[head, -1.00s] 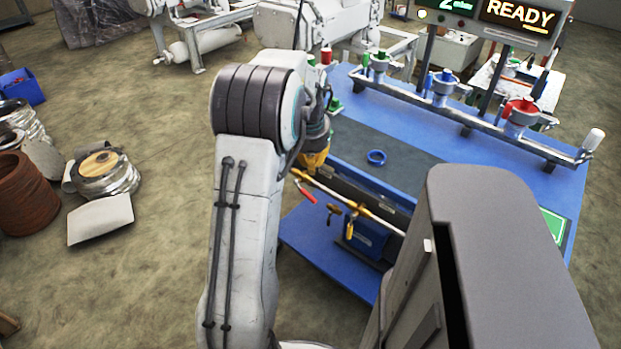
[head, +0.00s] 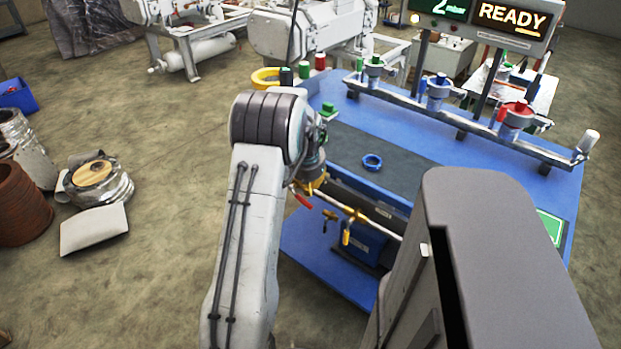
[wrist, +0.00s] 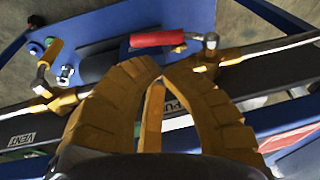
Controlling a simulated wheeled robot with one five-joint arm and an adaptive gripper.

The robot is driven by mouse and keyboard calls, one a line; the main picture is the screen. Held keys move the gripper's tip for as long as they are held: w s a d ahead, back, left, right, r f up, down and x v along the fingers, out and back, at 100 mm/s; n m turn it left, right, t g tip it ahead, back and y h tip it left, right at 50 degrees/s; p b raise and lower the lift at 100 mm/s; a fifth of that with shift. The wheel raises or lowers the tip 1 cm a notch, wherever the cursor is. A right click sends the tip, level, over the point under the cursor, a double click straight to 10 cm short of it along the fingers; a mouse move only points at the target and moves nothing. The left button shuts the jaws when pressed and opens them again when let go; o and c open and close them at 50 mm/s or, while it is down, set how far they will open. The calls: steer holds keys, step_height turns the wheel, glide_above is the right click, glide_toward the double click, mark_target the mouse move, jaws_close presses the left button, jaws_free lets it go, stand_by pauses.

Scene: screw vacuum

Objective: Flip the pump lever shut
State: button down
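A red-handled lever (wrist: 158,38) sits on a brass valve (wrist: 205,62) on the pipe. A label (wrist: 172,108) partly hidden by my fingers starts with "PU", so this looks like the pump lever. Its handle lies roughly along the pipe and also shows in the head view (head: 303,201). My gripper (wrist: 158,72) has its yellow fingertips together, with nothing between them. The tips appear just below the red handle in the wrist view, seemingly apart from it. In the head view my gripper (head: 313,183) is just above and beside the lever.
A yellow-handled lever (wrist: 50,52) stands on the same pipe near a VENT label (wrist: 22,138). The blue bench (head: 435,150) carries a blue ring (head: 372,162) and a rail with funnels (head: 437,88). A display (head: 480,20) reads READY.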

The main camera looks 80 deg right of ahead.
mark_target(304, 204)
steer(key=shift+w+f, duration=0.2)
steer(key=shift+f, duration=0.4)
steer(key=shift+w+f, duration=0.2)
steer(key=shift+f, duration=0.4)
steer(key=shift+a+f+b, duration=0.1)
steer(key=shift+f+b, duration=0.4)
steer(key=shift+b, duration=0.4)
steer(key=shift+w+a+b+x, duration=0.1)
steer(key=shift+w+b+x, duration=0.05)
steer(key=shift+b+x, duration=0.75)
steer(key=shift+w+a+b+x, duration=0.1)
steer(key=shift+w+b+x, duration=0.1)
steer(key=shift+b+x, duration=0.7)
steer(key=shift+w+d+f, duration=0.2)
steer(key=shift+w+f, duration=0.15)
steer(key=shift+f, duration=0.2)
steer(key=shift+a+b, duration=0.1)
steer(key=shift+b, duration=0.2)
